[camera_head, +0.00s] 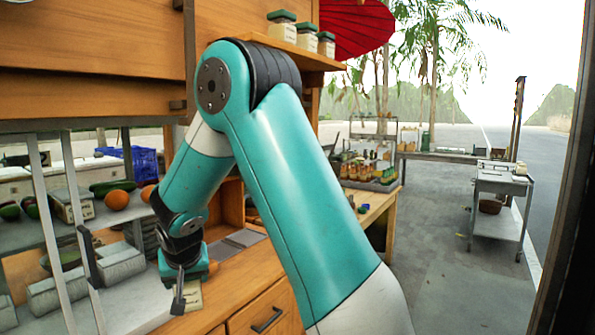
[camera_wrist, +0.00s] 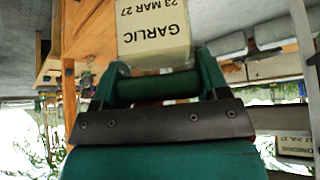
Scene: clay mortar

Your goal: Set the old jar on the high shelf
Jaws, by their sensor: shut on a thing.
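My gripper (camera_head: 182,283) is low over the wooden counter, left of centre in the head view. It is shut on a jar with a cream label (camera_head: 193,297), mostly hidden behind the gripper. In the wrist view the jar's label (camera_wrist: 153,30) reads GARLIC, 23 MAR 27, and the jar sits between the gripper's fingers (camera_wrist: 152,88). I cannot tell whether the jar touches the counter. The high wooden shelf (camera_head: 318,58) is at the top centre, with three green-lidded, cream-labelled jars (camera_head: 282,27) in a row along it.
The wooden counter (camera_head: 170,326) has drawers below. Left are a rack with vegetables, oranges (camera_head: 117,200) and a blue crate (camera_head: 143,161). A cabinet (camera_head: 90,40) overhangs above. A red parasol (camera_head: 355,25) is beside the shelf. Another labelled jar (camera_wrist: 295,145) shows in the wrist view.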

